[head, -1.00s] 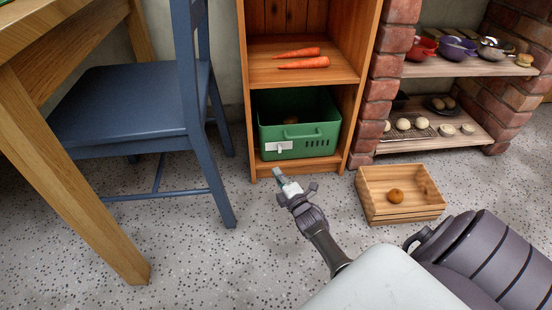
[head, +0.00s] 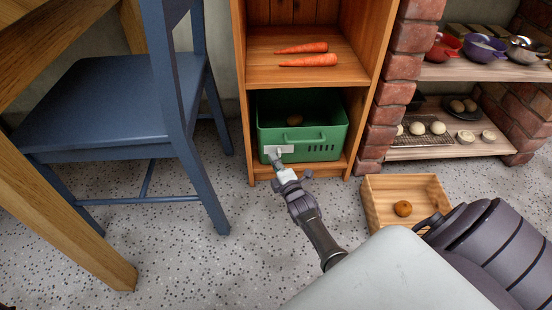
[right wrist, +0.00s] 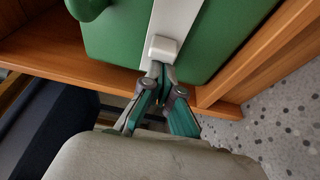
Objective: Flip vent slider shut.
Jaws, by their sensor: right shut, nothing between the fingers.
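The green bin (head: 335,128) sits on the bottom shelf of the wooden cabinet. Its vent slider is a white plate (head: 286,150) on the left of the bin's front, and dark vent slots (head: 322,148) show uncovered to its right. In the right wrist view the slider has a raised white knob (right wrist: 163,47) on its plate (right wrist: 173,17). My right gripper (head: 276,157) is shut and empty, with its tips in front of the slider's left part. In the wrist view the gripper (right wrist: 162,72) tips are right beside the knob; I cannot tell if they touch. My left gripper is not in view.
Carrots (head: 308,60) lie on the shelf above, and a round brown item (head: 294,119) is in the bin. A wooden crate (head: 376,214) stands on the floor at right, near brick pillars. A blue chair (head: 100,110) stands at left. Speckled floor before the cabinet is free.

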